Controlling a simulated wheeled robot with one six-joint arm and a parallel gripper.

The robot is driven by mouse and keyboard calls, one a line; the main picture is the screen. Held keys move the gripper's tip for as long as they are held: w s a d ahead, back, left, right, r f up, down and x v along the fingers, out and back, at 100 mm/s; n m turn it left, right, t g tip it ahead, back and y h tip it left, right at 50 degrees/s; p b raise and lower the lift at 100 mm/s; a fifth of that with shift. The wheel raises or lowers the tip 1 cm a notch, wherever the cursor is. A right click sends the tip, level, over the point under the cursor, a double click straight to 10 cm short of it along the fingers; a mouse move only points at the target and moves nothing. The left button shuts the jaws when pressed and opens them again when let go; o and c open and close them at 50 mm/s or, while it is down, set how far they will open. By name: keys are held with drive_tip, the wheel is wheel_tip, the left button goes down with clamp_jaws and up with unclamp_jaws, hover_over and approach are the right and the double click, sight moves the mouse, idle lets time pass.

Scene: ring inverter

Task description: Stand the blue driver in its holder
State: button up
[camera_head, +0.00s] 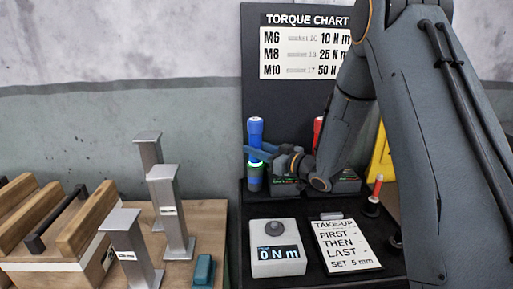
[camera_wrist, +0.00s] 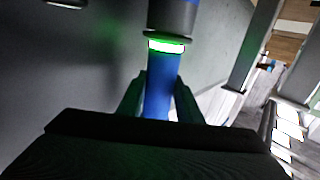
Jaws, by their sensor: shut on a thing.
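The blue driver (camera_head: 255,130) stands upright at the back left of the black bench. It has a blue top, a glowing green ring and a darker lower body. My gripper (camera_head: 258,153) reaches it from the right and is shut on it. In the wrist view my gripper (camera_wrist: 160,95) has a finger on each side of the driver's blue shaft (camera_wrist: 159,88), with the lit ring and a dark grey part beyond. Black holders with labels (camera_head: 286,188) stand close to the driver's lower end. I cannot tell whether that end is seated in a holder.
A red driver (camera_head: 318,128) is partly hidden by my arm. A torque display box (camera_head: 277,262), a note board (camera_head: 346,248) and a small red-topped tool (camera_head: 376,187) are on the bench. Grey metal posts (camera_head: 171,220) and wooden blocks (camera_head: 80,232) stand on the left table.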

drive_tip(key=shift+f, duration=0.1)
idle(0.7)
drive_tip(key=o, duration=1.3)
drive_tip(key=shift+f, duration=0.15)
